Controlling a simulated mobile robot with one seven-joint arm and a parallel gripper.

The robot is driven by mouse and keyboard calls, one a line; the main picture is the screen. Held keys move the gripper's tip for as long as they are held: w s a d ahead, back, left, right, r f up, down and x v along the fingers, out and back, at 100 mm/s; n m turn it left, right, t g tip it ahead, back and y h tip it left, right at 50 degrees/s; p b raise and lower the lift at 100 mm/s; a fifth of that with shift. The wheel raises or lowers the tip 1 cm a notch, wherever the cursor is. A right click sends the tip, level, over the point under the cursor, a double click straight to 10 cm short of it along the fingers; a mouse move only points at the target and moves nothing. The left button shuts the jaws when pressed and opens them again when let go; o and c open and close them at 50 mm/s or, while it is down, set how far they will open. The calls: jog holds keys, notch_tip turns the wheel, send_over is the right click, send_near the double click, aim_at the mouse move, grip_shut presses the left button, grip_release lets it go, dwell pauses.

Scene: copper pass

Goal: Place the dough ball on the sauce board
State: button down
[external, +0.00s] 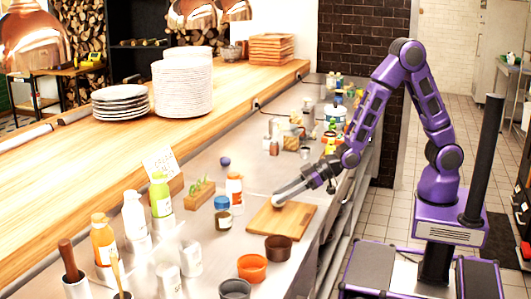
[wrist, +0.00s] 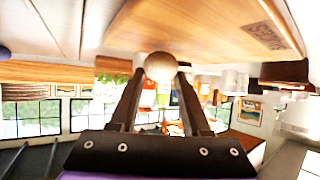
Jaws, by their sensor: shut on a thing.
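A small pale dough ball (external: 277,202) is at the tip of my gripper (external: 280,197), over the left part of the wooden sauce board (external: 293,222). In the wrist view the dough ball (wrist: 160,66) sits between the two dark fingertips, and my gripper (wrist: 161,78) is shut on it. The board (wrist: 200,28) fills the top of that view, close to the ball. I cannot tell whether the ball touches the board. The board lies flat on the steel counter.
An orange bowl (external: 252,267), a brown bowl (external: 278,247) and a grey bowl (external: 235,289) stand in front of the board. A blue-lidded jar (external: 223,214) and an orange bottle (external: 234,189) stand to its left. Several condiment containers stand behind.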

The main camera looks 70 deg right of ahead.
jog(key=shift+f, duration=0.3)
jog(key=shift+c, duration=1.8)
grip_release()
jog(key=shift+r, duration=0.1)
jog(key=shift+r, duration=0.25)
jog(key=v, duration=0.7)
jog(key=shift+s+d, duration=0.2)
jog(key=shift+s, duration=0.05)
